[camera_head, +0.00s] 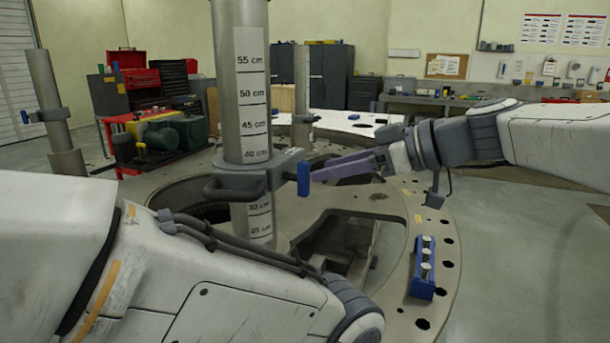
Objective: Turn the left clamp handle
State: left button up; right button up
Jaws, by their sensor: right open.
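A grey clamp (240,183) with a loop grip sits around the thick centre post. Its blue handle (303,178) stands upright on the clamp's right side. My right gripper (322,171) reaches in from the right, with its purple fingers open and their tips right beside this blue handle. I cannot tell whether they touch it or surround it. Another clamp with a blue handle (31,117) is on the post at the far left, and a blue handle (306,118) also shows on the rear post. My left arm fills the lower left; its gripper is out of view.
The round turret plate (395,215) has large openings and edge holes. A blue block (423,275) with several metal pins sits on its right rim. The centre post (242,90) carries a centimetre scale. A red cart with tools (125,85) stands behind at left.

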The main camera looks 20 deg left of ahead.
aim_at(303, 195)
jog(key=p+x, duration=0.1)
jog(key=x, duration=0.5)
jog(key=shift+f, duration=0.1)
grip_shut()
